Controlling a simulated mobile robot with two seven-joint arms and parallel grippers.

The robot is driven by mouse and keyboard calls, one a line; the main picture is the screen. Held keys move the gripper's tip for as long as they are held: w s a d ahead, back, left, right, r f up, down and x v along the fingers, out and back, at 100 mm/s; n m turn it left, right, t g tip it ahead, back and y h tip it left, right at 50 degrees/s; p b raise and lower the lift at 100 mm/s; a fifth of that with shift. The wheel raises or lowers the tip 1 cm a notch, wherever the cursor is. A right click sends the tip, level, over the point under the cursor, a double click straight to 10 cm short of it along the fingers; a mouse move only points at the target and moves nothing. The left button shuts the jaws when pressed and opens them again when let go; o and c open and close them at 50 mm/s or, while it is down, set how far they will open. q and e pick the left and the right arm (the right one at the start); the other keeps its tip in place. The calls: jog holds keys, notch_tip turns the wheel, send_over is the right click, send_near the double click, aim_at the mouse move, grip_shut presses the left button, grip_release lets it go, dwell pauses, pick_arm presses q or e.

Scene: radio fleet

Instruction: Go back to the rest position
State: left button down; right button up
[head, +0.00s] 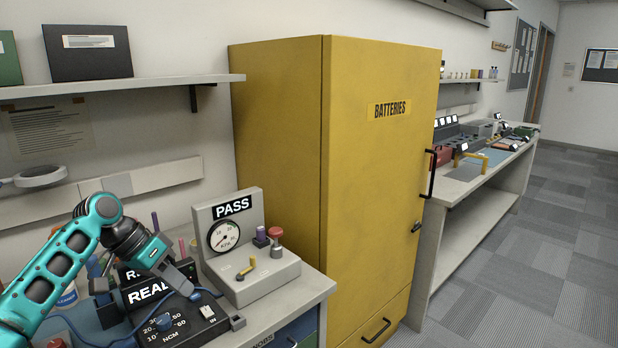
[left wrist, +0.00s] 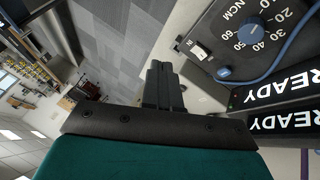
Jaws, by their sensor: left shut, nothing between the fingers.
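My left arm comes in from the left in the head view. Its gripper (head: 186,280) is over the workbench, just above the black box (head: 182,328) with a dial and NCM markings. In the left wrist view the gripper's fingers (left wrist: 164,82) are together with nothing between them. The same black box (left wrist: 235,45) shows there at the upper right, with its dial and READY labels. I cannot tell whether the fingers touch anything. My right gripper is not in view.
A grey test stand (head: 262,276) with a PASS sign and gauge is right of the gripper. A tall yellow BATTERIES cabinet (head: 375,170) stands beyond the bench end. A shelf (head: 120,86) hangs above the arm. The carpeted floor (head: 520,270) at right is clear.

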pick_arm(q)
jog(key=s+d+f+y, duration=0.1)
jog(key=s+d+f, duration=0.3)
jog(key=s+f, duration=0.4)
jog(key=s+d+f+y, duration=0.2)
jog(key=s+d+f, duration=0.2)
jog(key=s+f, duration=0.45)
jog(key=s+a+r+n+t+y, duration=0.1)
jog(key=s+a+n+y, duration=0.1)
jog(key=s, duration=0.6)
jog(key=s+a+r+n+t+y, duration=0.1)
jog(key=s+a+n, duration=0.1)
jog(key=s, duration=0.6)
jog(key=w+d+f+t+h, duration=0.1)
jog(key=w+d+f+t, duration=0.1)
jog(key=w+f+t, duration=0.5)
jog(key=shift+d+f+m, duration=0.3)
jog(key=shift+d+f, duration=0.05)
jog(key=shift+f, duration=0.65)
jog(key=shift+s+a, duration=0.1)
jog(key=shift+s, duration=0.05)
